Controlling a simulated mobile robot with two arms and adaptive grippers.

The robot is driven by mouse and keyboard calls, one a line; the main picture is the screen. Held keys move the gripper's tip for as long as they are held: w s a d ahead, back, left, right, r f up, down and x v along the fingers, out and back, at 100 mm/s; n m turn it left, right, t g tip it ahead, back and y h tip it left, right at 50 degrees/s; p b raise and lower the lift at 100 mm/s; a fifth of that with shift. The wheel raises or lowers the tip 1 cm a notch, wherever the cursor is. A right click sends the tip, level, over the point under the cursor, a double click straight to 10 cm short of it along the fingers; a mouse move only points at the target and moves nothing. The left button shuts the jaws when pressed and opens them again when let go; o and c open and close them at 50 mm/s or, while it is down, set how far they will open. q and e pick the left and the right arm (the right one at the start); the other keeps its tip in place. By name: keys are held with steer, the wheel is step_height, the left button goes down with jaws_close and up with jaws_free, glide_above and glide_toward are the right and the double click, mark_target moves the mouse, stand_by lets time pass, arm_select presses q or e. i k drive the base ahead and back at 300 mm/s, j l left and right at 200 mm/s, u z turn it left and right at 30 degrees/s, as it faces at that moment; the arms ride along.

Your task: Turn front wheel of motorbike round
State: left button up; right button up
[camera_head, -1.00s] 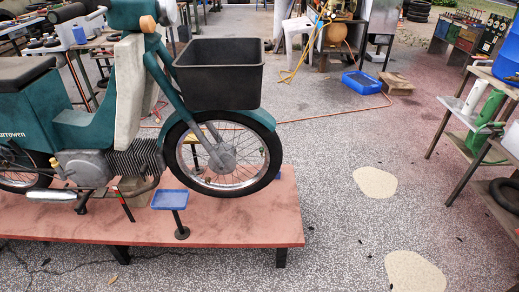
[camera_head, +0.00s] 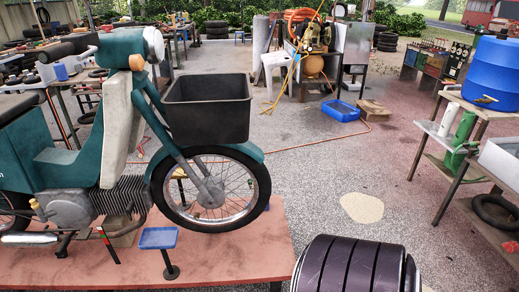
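The teal motorbike (camera_head: 68,153) stands on a low reddish platform (camera_head: 232,257) at the left of the head view, its front end pointing right. Its front wheel (camera_head: 262,195) has a black tyre, thin spokes and a grey hub (camera_head: 211,190), under a teal mudguard. The wheel looks upright, with its side facing me. A black basket (camera_head: 207,110) sits above it. The lower edge of the tyre is close to the platform; I cannot tell if they touch.
A small blue tray on a stand (camera_head: 158,238) is on the platform beside the wheel. A shelf with a blue barrel (camera_head: 495,75) stands at the right. A blue crate (camera_head: 340,110) lies on the floor farther back. The floor right of the platform is mostly clear.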

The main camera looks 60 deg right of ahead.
mark_target(161, 175)
steer(key=l+u, duration=0.1)
steer(key=l, duration=0.4)
steer(key=k+l, duration=0.1)
steer(key=l, duration=0.4)
steer(key=k+l+u, duration=0.15)
steer(key=l, duration=0.35)
steer(key=l+u, duration=0.1)
steer(key=l, duration=0.4)
steer(key=k+l+u, duration=0.1)
steer(key=l, duration=0.35)
steer(key=k+l, duration=0.15)
steer(key=l, duration=0.35)
steer(key=u, duration=0.05)
